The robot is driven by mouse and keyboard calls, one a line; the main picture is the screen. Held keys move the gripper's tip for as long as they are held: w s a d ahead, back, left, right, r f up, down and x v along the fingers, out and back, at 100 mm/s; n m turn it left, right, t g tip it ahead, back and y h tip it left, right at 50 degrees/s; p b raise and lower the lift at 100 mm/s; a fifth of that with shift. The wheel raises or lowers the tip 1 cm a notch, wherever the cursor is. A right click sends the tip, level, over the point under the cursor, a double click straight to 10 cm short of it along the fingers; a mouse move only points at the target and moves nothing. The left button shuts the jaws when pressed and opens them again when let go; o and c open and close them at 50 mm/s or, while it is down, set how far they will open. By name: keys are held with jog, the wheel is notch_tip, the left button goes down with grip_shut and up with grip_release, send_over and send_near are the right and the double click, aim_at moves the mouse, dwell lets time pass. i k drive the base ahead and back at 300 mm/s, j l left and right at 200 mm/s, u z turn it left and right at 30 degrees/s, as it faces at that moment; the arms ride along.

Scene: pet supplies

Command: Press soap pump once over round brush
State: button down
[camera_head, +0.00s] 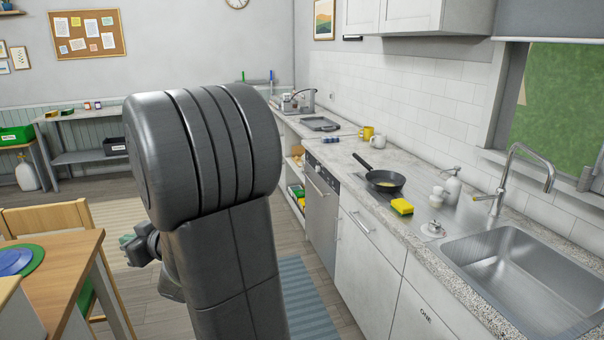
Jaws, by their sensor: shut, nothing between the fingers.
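The soap pump (453,187) is a pale bottle with a pump head, standing upright on the counter against the tiled wall, left of the tap. A small round item with a knob on top, which looks like the round brush (433,228), sits on the counter by the sink's near left corner. It is in front of the soap pump and apart from it. My gripper (128,241) shows only in small part at the left, beyond my large dark arm link. It is shut and empty, far from the counter things.
The sink (520,275) and tap (518,175) are at the right. A wooden table (62,270) is at the left. Floor shows between table and cabinets.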

aim_at(457, 168)
jog(key=i+j+z, duration=0.1)
jog(key=i, duration=0.45)
jog(key=i+j+z, duration=0.1)
jog(key=i, duration=0.45)
jog(key=i+j, duration=0.3)
jog(key=i, duration=0.3)
jog(key=i+j+z, duration=0.1)
jog(key=i+z, duration=0.2)
jog(key=z, duration=0.2)
jog(key=i+j+z, duration=0.2)
jog(key=z, duration=0.3)
jog(key=i+j+z, duration=0.3)
jog(key=z, duration=0.15)
jog(key=i+j+z, duration=0.15)
jog(key=j+z, duration=0.35)
jog(key=i+j+z, duration=0.1)
jog(key=z, duration=0.35)
jog(key=i+j+z, duration=0.1)
jog(key=z, duration=0.4)
jog(key=j+z, duration=0.3)
jog(key=z, duration=0.15)
jog(key=j+z, duration=0.2)
jog(key=z, duration=0.3)
jog(key=j+z, duration=0.6)
jog(key=i+j, duration=0.05)
